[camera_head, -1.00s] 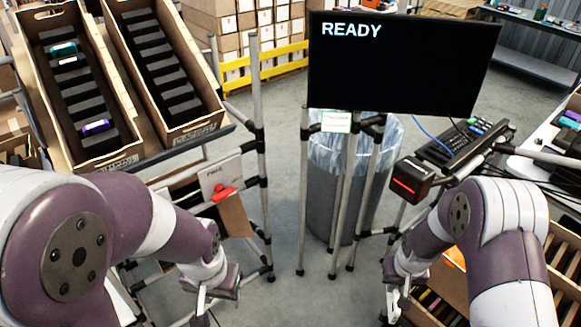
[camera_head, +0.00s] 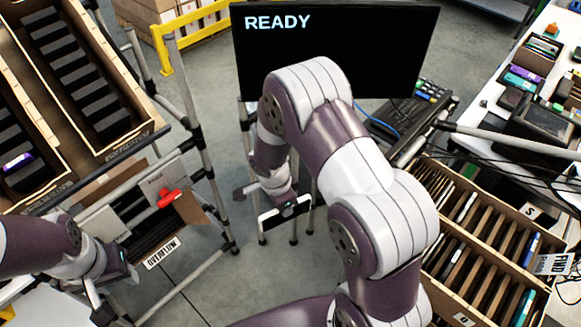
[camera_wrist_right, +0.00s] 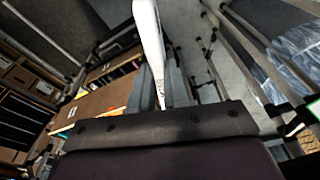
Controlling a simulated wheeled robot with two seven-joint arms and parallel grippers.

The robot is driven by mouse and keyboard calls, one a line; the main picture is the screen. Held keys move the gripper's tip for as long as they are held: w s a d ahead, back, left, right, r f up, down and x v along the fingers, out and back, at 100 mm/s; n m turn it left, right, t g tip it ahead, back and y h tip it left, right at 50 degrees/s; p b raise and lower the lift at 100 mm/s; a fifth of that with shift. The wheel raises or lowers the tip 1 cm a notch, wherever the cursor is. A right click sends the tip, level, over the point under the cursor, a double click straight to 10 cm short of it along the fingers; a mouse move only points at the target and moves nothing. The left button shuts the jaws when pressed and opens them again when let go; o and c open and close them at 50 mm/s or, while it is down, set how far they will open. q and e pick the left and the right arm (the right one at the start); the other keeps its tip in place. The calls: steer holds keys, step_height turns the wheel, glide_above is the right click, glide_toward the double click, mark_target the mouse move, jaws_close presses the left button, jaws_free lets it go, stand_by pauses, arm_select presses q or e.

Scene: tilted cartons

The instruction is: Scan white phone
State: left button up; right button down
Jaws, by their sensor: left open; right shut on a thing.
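The white phone (camera_head: 272,218) is in my right gripper (camera_head: 290,206), in front of the stand below the monitor. In the right wrist view the phone (camera_wrist_right: 149,40) shows as a thin white edge pointing away between the two fingers (camera_wrist_right: 165,88). My left gripper (camera_head: 103,303) is open and empty at the lower left, below the carton rack. The monitor (camera_head: 335,50) reads READY. The scanner is not visible now; my right arm covers much of the area below the monitor.
Tilted cartons (camera_head: 100,85) stand at the left, one with a purple item (camera_head: 18,162). A slotted crate (camera_head: 480,235) with thin items is at the right. A white table (camera_head: 490,110) with devices is behind it. Grey poles stand in the middle; the floor at lower centre is clear.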

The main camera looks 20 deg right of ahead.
steer(key=r+m+p, duration=0.1)
steer(key=r+m, duration=0.1)
steer(key=r+m+p, duration=0.2)
steer(key=m, duration=0.1)
steer(key=r+m+g+p, duration=0.1)
steer(key=r+m+p, duration=0.1)
steer(key=r, duration=0.1)
steer(key=shift+s+d+m, duration=0.25)
steer(key=shift+d+m, duration=0.05)
steer(key=shift+m, duration=0.1)
step_height(320, 180, up, 3)
steer(key=s+m+y+p, duration=0.1)
steer(key=s+m+p, duration=0.15)
steer(key=m, duration=0.35)
arm_select(q)
step_height(320, 180, up, 7)
steer(key=b, duration=0.3)
steer(key=shift+w+d, duration=0.3)
steer(key=shift+w, duration=0.05)
arm_select(e)
steer(key=w+d+f, duration=0.2)
steer(key=d+f, duration=0.2)
steer(key=shift+d+f+m+g, duration=0.3)
steer(key=shift+d+f+g, duration=0.05)
steer(key=shift+f+g, duration=0.05)
